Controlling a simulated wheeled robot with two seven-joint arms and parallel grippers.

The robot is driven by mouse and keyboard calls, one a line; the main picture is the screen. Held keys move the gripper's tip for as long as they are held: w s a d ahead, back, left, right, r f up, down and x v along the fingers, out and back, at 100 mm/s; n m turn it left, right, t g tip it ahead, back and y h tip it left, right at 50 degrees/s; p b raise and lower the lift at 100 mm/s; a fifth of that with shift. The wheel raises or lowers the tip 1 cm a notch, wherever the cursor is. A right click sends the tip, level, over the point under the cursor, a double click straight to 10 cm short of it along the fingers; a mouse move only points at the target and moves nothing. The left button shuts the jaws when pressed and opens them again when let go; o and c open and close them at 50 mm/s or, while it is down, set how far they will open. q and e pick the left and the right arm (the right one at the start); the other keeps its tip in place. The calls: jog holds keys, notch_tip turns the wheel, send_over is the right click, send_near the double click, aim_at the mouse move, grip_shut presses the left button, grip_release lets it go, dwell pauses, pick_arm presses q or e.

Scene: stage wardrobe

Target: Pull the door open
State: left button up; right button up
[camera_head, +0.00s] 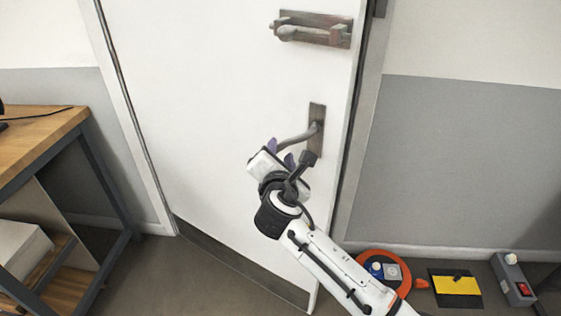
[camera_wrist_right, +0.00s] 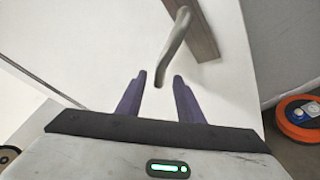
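The white door (camera_head: 215,120) fills the middle of the head view, with a dark strip along its bottom. Its lever handle (camera_head: 298,137) sits on a metal plate (camera_head: 317,112) near the right edge and points left. A metal latch (camera_head: 313,30) is higher up. My right gripper (camera_head: 281,152) is just below the lever. In the right wrist view the two purple fingers (camera_wrist_right: 159,80) are apart, and the lever's free end (camera_wrist_right: 160,78) shows between or just beyond their tips. Contact cannot be told. My left gripper is not in view.
A wooden workbench (camera_head: 45,135) stands at the left. On the floor at the right lie an orange reel (camera_head: 372,262), a yellow-and-black item (camera_head: 455,284) and a grey box with a red switch (camera_head: 514,280). A grey-and-white wall (camera_head: 460,160) is right of the door frame.

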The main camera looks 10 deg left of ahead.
jog(key=v, duration=0.6)
jog(key=shift+s, duration=0.2)
jog(key=shift+d, duration=0.1)
